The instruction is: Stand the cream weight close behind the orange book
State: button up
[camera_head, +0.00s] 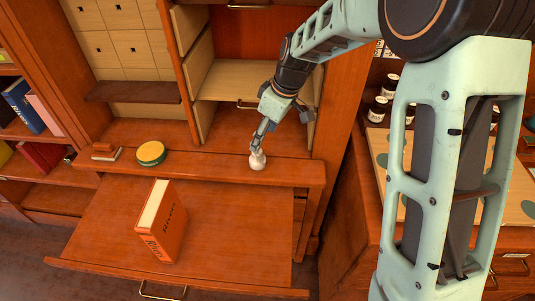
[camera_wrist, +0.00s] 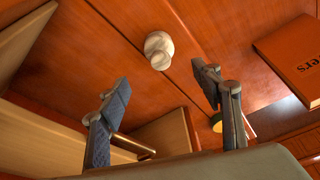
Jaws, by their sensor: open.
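The cream weight (camera_head: 257,162) is a small rounded piece with a knob on top. It stands on the raised wooden ledge behind the lower desk board. The orange book (camera_head: 160,232) stands upright on the lower board, to the left and nearer the front; part of it shows at the right of the wrist view (camera_wrist: 297,58). My gripper (camera_head: 259,147) is right over the weight. In the wrist view my gripper (camera_wrist: 160,76) has its fingers wide apart, and the weight (camera_wrist: 159,50) appears beyond the tips, between them, not held.
A yellow and green round tin (camera_head: 151,153) and a small stack of items (camera_head: 106,152) sit on the ledge to the left. The lower board (camera_head: 235,235) is bare to the right of the book. Cabinet panels and an open shelf (camera_head: 235,80) rise behind the ledge.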

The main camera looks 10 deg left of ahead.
aim_at(260, 151)
jog(key=x, duration=0.5)
jog(key=shift+s, duration=0.1)
jog(key=shift+d+x, duration=0.1)
jog(key=shift+x, duration=1.25)
jog(key=shift+d+x, duration=0.15)
jog(key=shift+x, duration=1.2)
jog(key=shift+c, duration=0.4)
grip_shut()
